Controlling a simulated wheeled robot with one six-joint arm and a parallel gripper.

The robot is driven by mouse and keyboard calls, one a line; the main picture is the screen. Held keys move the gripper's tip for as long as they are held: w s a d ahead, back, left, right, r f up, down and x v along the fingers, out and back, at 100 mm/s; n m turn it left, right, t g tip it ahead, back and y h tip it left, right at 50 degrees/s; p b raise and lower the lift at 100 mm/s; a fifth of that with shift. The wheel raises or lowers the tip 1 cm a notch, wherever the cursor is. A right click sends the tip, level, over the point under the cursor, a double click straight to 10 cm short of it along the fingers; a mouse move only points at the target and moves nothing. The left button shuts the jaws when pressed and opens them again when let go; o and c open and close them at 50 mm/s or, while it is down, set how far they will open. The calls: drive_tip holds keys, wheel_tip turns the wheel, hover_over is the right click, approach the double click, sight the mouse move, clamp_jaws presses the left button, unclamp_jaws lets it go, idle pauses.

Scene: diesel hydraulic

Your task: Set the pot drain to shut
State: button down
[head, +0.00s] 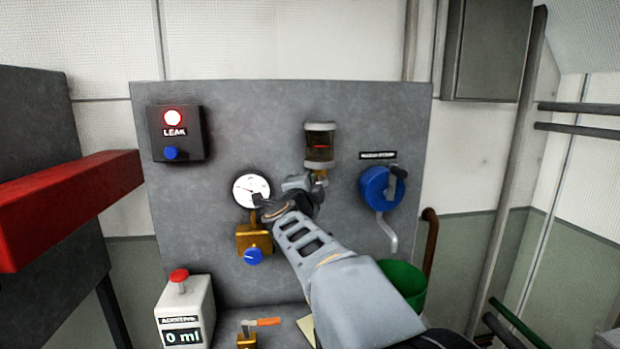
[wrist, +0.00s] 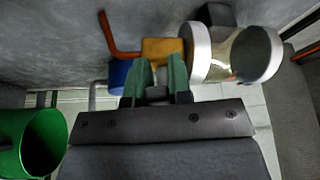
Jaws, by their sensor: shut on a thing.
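The pot (head: 319,145), a clear cylinder with pale end caps and a red line inside, is mounted on the grey panel. It lies at the right of the wrist view (wrist: 235,55). The pot drain, a brass piece (head: 320,175) under the pot, is mostly hidden by my gripper (head: 300,195) in the head view. The wrist view shows its brass body (wrist: 162,50) at the green fingertips (wrist: 159,75), which are shut on it. The exact contact is hidden. An orange-red bent bar (wrist: 120,35) appears beside the brass; I cannot tell if it joins it.
A gauge (head: 251,190) and a brass valve with a blue knob (head: 254,256) are left of my gripper. A blue pump (head: 380,188) and green bucket (head: 404,283) are right. The leak lamp (head: 172,118) glows red. A red beam (head: 70,205) juts in from the left.

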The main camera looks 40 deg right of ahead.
drive_tip(key=shift+r+m+g+y+p, duration=0.2)
drive_tip(key=shift+r+m+p, duration=0.1)
drive_tip(key=shift+m+p, duration=0.4)
drive_tip(key=shift+r+m+g+y+p, duration=0.25)
drive_tip(key=shift+m+p, duration=0.3)
drive_tip(key=shift+m, duration=0.15)
drive_tip(key=c, duration=1.1)
unclamp_jaws()
drive_tip(key=shift+o, duration=0.3)
drive_tip(key=shift+r, duration=0.15)
